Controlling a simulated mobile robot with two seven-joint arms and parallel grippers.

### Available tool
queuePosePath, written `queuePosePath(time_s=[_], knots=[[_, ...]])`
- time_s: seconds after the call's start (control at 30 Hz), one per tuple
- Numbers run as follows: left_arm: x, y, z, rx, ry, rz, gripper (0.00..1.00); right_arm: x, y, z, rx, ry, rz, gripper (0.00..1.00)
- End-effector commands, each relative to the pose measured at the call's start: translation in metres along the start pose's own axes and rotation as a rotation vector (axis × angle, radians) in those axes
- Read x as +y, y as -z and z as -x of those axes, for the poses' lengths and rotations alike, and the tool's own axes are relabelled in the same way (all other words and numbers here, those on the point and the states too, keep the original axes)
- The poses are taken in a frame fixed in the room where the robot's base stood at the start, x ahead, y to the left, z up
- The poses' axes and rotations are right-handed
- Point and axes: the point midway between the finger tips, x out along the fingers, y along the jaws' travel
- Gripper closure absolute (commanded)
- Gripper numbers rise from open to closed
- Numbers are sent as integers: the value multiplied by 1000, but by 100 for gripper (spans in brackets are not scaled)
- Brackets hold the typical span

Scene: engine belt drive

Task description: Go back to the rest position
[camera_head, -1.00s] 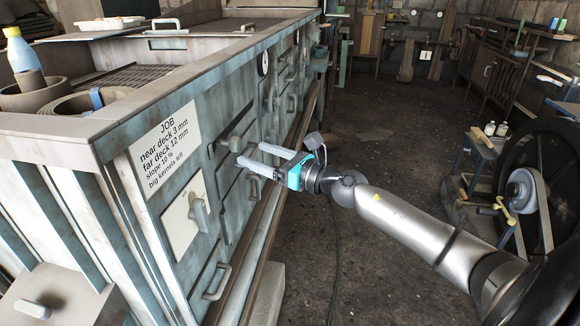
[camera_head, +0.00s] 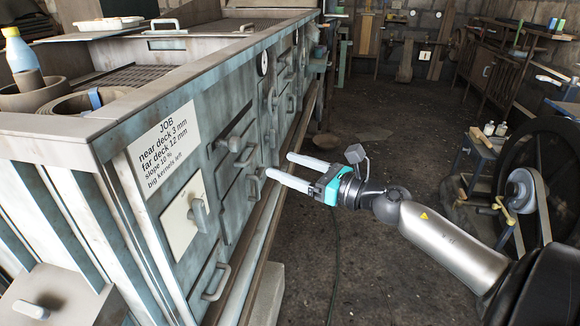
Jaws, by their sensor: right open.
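My right gripper (camera_head: 289,172) is open and empty, in the middle of the head view. Its two pale fingers point left toward the side of the large grey-green machine (camera_head: 225,120). The fingertips are close to the machine's side, near a handle (camera_head: 255,187); they look apart from it, though the exact gap is hard to tell. My left gripper is not in view.
The machine fills the left side, with handles and a JOB card (camera_head: 165,148) on its side.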

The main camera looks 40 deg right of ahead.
Motion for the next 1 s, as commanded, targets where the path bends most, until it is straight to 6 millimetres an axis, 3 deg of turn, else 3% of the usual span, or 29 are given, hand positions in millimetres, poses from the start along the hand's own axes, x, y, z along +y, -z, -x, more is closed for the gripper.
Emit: queuePosePath(time_s=[0.43, 0.57, 0.67, 0.8, 0.9, 1.0], knots=[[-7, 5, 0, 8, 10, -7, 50, -1, 1, 0, 1, 2, -6, 24], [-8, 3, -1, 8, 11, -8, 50, -13, 19, 2, 12, 49, -131, 24], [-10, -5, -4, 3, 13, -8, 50, -33, 59, 10, 28, 146, -385, 24], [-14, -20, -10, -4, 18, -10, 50, -56, 151, 35, 46, 361, -876, 24], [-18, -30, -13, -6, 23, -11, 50, -54, 223, 61, 46, 539, -1215, 24], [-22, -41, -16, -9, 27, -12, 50, -38, 292, 92, 35, 727, -1516, 24]])
